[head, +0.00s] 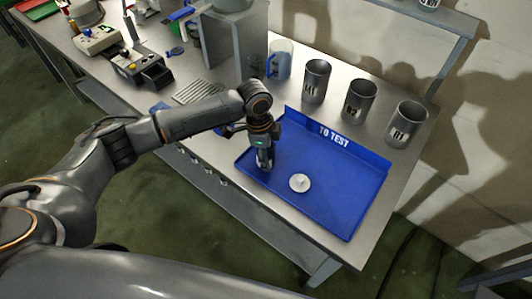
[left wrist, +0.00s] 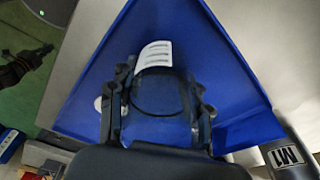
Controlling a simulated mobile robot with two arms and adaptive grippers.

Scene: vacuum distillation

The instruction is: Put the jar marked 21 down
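My left gripper (head: 264,163) points down over the left part of a blue tray (head: 345,205) marked "TO TEST". In the left wrist view its fingers (left wrist: 160,112) are on both sides of a see-through jar (left wrist: 158,95) with a dark round rim and a white label (left wrist: 153,54), and look closed on it. The label's print is too small to read. In the head view the jar is mostly hidden by the gripper, so I cannot tell whether its base touches the tray. My right gripper does not show.
A small white round piece (head: 300,182) lies in the tray, right of the gripper. Behind the tray stand several dark metal cups, one of them (head: 359,101) in the middle, and a clear beaker (head: 280,59). The tray's right part is clear.

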